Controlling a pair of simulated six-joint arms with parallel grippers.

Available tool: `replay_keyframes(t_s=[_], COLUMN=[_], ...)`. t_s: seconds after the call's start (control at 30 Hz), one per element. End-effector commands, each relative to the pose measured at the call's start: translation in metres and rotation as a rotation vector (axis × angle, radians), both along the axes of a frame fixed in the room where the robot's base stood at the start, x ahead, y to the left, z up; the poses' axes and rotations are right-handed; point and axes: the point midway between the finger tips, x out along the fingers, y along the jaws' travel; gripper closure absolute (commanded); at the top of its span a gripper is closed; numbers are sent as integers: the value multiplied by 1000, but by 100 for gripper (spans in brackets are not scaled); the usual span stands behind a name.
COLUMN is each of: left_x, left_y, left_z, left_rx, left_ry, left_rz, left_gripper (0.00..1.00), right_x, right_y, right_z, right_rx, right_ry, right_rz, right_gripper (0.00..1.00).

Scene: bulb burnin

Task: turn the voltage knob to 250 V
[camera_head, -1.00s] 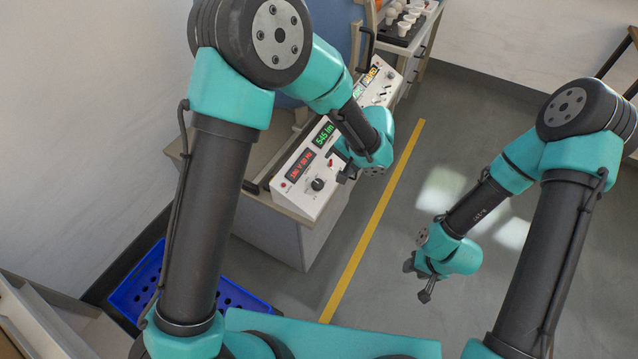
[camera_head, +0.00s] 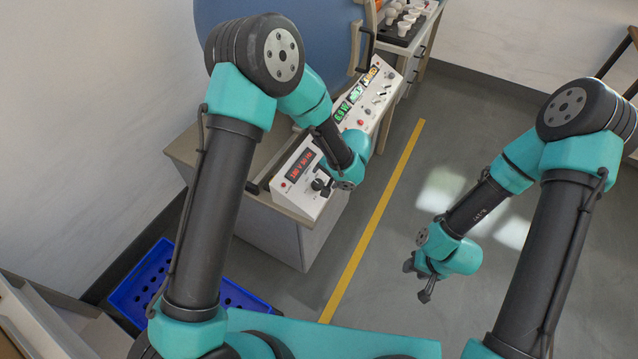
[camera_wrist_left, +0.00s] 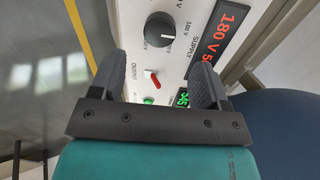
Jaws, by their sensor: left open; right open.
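The voltage knob (camera_wrist_left: 160,30) is a round black dial with a white pointer line on the white control panel (camera_head: 305,203), beside a printed 180 V mark in the left wrist view. The red display (camera_wrist_left: 222,32) next to it reads 180 V. In the head view the knob (camera_head: 317,184) is partly covered by my left gripper (camera_head: 327,187). My left gripper (camera_wrist_left: 163,75) is open, with its two fingers pointing at the panel and the knob showing beyond and between the fingertips. I see no contact. My right gripper (camera_head: 419,280) is open and empty above the floor.
A blue crate (camera_head: 135,290) is on the floor at left. Bulbs stand on a dark tray (camera_head: 392,39) at the back. The floor right of the yellow line (camera_head: 375,220) is clear.

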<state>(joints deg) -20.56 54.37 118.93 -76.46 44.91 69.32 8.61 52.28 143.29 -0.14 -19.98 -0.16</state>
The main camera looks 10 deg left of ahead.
Motion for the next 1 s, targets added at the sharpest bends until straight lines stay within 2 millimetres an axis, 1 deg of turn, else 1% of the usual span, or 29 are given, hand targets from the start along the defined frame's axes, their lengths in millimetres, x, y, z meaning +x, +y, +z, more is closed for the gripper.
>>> replay_keyframes(t_s=[0.03,0.2,0.4,0.53,0.83,1.0], left_x=[1,5,10,12,12,12], left_y=[4,16,25,28,28,28], left_z=[-9,-35,-58,-65,-66,-66], left_rx=[1,1,-1,-1,-1,-1], left_ry=[3,4,1,0,0,0], left_rz=[0,2,0,0,0,0], left_gripper=[31,31,31,31,31,47], right_x=[0,0,0,0,0,0], right_y=[0,0,0,0,0,0], right_z=[0,0,0,0,0,0], right_rx=[0,0,0,0,0,0], right_ry=[0,0,0,0,0,0], right_rz=[0,0,0,0,0,0], right_gripper=[57,57,57,57,57,57])
